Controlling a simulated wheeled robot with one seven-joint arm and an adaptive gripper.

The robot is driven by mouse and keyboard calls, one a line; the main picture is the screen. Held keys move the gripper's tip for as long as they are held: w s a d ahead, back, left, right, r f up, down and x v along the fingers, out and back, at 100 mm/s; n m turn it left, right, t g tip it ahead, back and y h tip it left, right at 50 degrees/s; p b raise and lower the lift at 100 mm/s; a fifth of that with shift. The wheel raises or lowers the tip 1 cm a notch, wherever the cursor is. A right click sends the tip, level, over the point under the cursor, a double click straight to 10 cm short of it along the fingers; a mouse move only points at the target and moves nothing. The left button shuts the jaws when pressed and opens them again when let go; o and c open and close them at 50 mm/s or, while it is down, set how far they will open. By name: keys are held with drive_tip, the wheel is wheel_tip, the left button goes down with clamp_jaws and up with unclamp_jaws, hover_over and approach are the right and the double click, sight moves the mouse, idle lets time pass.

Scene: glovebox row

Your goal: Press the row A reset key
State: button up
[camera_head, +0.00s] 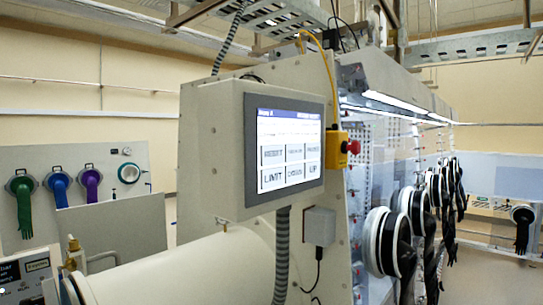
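A control panel (224,160) in a pale grey box is mounted on the end wall of the glovebox row. Its lit touchscreen (290,124) faces right of my view at an angle. Two rows of grey keys fill its lower half. The upper left key (273,155) has a blurred label that looks like RESET. Below it is a key (273,178) that looks like LIMIT, and at lower right one (314,169) like UP. The small header text is too blurred to read surely. My gripper is not in view.
Black gloves (405,250) hang from ports along the right. A large white cylinder (185,270) lies below the panel. Another panel with coloured gloves (90,185) stands at left.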

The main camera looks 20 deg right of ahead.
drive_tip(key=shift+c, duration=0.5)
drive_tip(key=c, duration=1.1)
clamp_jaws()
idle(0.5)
